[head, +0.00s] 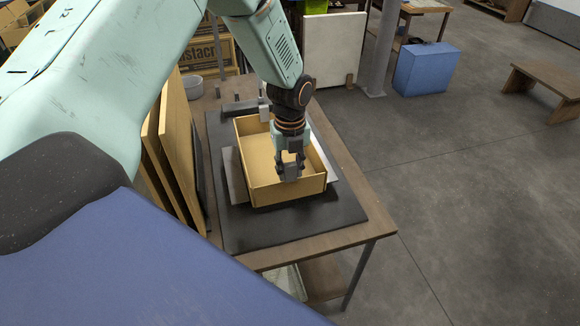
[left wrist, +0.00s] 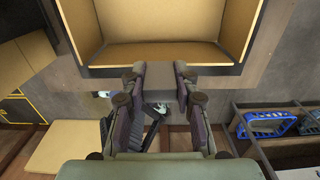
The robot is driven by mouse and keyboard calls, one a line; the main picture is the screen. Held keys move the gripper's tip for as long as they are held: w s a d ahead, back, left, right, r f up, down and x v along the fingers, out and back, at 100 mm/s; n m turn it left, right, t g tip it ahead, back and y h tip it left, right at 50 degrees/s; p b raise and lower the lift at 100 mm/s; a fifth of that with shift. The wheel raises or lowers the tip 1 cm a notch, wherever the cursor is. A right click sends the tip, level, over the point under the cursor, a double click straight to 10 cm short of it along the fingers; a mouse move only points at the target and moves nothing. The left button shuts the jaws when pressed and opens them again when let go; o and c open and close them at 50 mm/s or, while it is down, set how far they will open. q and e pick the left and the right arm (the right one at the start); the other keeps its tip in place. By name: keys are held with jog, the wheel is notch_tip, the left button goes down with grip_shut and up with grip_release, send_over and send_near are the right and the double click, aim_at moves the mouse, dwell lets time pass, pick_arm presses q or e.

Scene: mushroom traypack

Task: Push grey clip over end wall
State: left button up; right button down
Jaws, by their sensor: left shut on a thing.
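A tan open tray (head: 262,195) sits on a dark mat on the bench; its near end wall and floor also show at the top of the left wrist view (left wrist: 160,54). My left gripper (head: 290,174) points down at the tray's near end wall. It is shut on a grey clip, seen as a grey patch between the fingertips in the left wrist view (left wrist: 161,82); the fingers hide much of it. I cannot tell whether the clip touches the wall. Another small grey piece (head: 264,112) is at the tray's far end wall. My right gripper is not in view.
The dark mat (head: 290,228) lies on the wooden bench (head: 330,246). Tan boards (head: 178,150) stand upright at its left. Blue items (left wrist: 268,124) lie in a compartment at lower right of the left wrist view.

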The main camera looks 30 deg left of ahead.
pick_arm(q)
jog(key=shift+f+b, duration=0.35)
jog(key=shift+f, duration=0.3)
dwell(0.6)
jog(key=o, duration=0.9)
jog(key=shift+o, duration=0.4)
jog(key=o, duration=0.4)
jog(key=shift+r, duration=0.15)
jog(key=shift+r+p, duration=3.25)
jog(key=shift+r, duration=0.7)
